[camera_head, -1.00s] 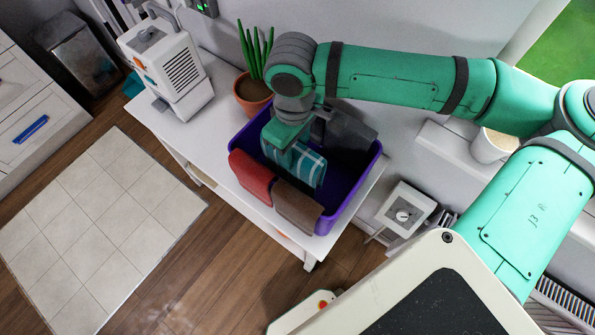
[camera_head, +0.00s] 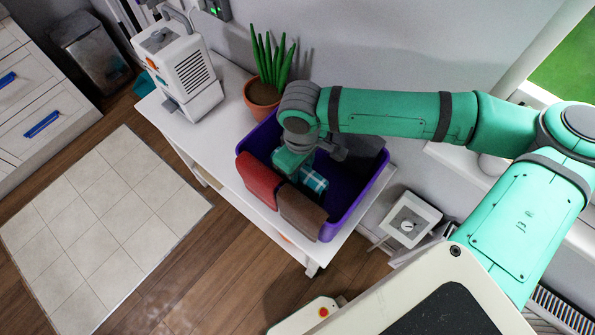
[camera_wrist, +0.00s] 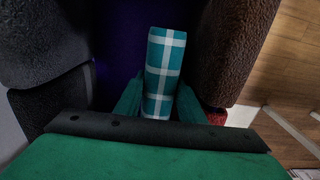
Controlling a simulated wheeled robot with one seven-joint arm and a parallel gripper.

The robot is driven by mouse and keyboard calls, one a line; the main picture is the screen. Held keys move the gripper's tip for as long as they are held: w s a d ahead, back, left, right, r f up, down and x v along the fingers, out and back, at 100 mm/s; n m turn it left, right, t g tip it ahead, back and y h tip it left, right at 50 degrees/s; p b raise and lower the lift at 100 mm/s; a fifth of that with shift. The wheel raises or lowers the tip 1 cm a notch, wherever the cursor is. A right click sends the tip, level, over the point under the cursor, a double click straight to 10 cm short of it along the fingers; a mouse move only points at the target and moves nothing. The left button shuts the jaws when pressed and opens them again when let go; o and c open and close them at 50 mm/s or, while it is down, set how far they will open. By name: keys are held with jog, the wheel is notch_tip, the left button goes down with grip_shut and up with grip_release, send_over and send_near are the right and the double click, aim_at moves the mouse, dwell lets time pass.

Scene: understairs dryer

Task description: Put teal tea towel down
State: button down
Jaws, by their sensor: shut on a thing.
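The teal tea towel (camera_head: 315,181), checked with white lines, is inside the purple crate (camera_head: 352,200) on the white table. My gripper (camera_wrist: 160,104) is shut on the towel, which stands out between the two teal fingers in the wrist view (camera_wrist: 165,68). In the head view my gripper reaches down into the crate, and my wrist hides part of the towel. I cannot tell whether the towel touches the crate's floor.
A red towel (camera_head: 258,180) and a brown towel (camera_head: 302,211) hang over the crate's near side. A dark grey towel (camera_head: 366,154) is at its far side. A potted plant (camera_head: 264,92) and a white appliance (camera_head: 180,75) stand on the table (camera_head: 228,112).

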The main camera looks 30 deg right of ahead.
jog(key=shift+f, duration=0.15)
jog(key=c, duration=1.5)
grip_release()
jog(key=shift+o, duration=0.2)
jog(key=r, duration=1.1)
jog(key=shift+w+a+r, duration=0.2)
jog(key=shift+r, duration=0.15)
jog(key=shift+s+d+r, duration=0.3)
jog(key=shift+d+r, duration=0.05)
jog(key=shift+d, duration=0.05)
jog(key=shift+w+a, duration=0.2)
jog(key=shift+a, duration=0.05)
jog(key=shift+w, duration=0.1)
